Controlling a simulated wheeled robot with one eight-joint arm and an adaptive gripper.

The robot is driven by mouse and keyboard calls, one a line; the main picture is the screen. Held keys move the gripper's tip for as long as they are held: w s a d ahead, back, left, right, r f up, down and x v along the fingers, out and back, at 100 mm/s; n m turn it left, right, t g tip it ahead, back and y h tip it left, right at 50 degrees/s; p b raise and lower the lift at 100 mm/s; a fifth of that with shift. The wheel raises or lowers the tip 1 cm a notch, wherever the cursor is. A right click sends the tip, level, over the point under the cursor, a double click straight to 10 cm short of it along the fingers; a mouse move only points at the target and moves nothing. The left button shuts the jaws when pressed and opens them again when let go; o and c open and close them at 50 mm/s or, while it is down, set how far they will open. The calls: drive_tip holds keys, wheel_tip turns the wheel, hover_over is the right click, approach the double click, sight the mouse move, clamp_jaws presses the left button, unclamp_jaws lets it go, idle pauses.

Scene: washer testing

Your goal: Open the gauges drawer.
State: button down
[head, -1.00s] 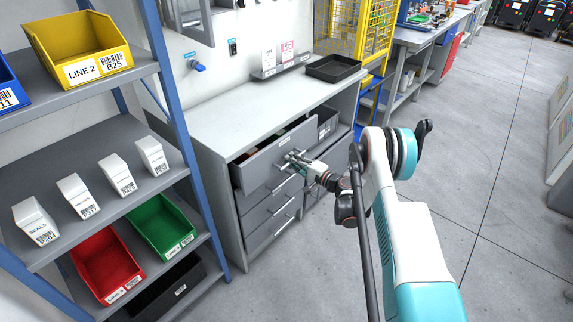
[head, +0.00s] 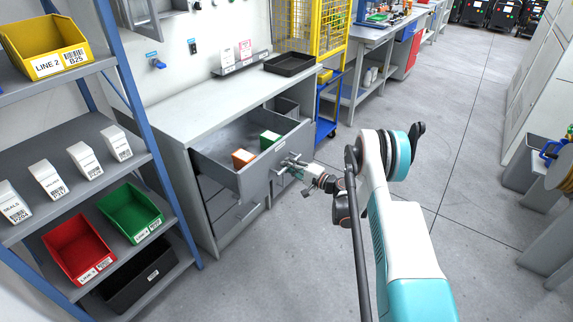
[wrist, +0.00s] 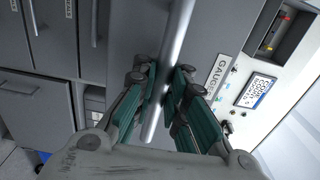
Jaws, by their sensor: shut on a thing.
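The gauges drawer (head: 238,176) is the top drawer of the grey workbench cabinet and stands well pulled out. An orange box (head: 243,157) and a green box (head: 269,139) lie inside it. Its front carries a "GAUGES" label (wrist: 216,76) in the wrist view. My gripper (head: 296,160) is at the drawer front, with its fingers shut on the bar handle (wrist: 176,45). In the wrist view the green-padded fingers (wrist: 164,88) lie on either side of the bar.
The workbench top (head: 195,100) holds a black tray (head: 290,64). More closed drawers (head: 238,222) sit below the open one. A blue-post shelf (head: 165,165) with bins stands at the left.

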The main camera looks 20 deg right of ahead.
drive_tip(key=shift+s+d, duration=0.1)
drive_tip(key=shift+s, duration=0.1)
drive_tip(key=c, duration=1.6)
unclamp_jaws()
drive_tip(key=shift+c, duration=0.2)
drive_tip(key=v, duration=1.2)
